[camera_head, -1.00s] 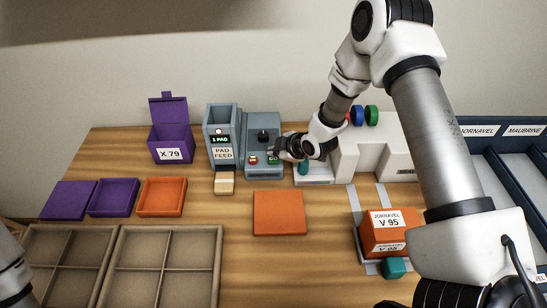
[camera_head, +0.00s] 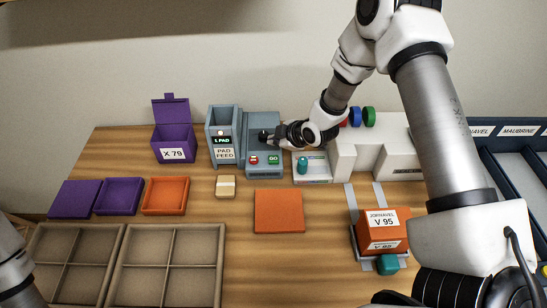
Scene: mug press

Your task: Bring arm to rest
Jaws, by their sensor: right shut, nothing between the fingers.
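My right gripper (camera_head: 274,138) is shut and empty. It is raised at the back of the table, in front of the upper part of the grey-blue machine (camera_head: 266,172) with a red button (camera_head: 254,160) and a green GO button (camera_head: 273,160). Both buttons show clear of the fingers. The gripper hides part of the machine's top; I cannot tell whether it touches it. My left arm shows only as a link at the lower left edge; its gripper is out of view.
The PAD FEED unit (camera_head: 223,152) stands left of the machine. The white press (camera_head: 375,150) is to the right, with an orange box labelled V 95 (camera_head: 383,232) before it. A purple bin (camera_head: 173,141), an orange pad (camera_head: 279,211) and divided trays (camera_head: 168,266) lie around. The front middle table is clear.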

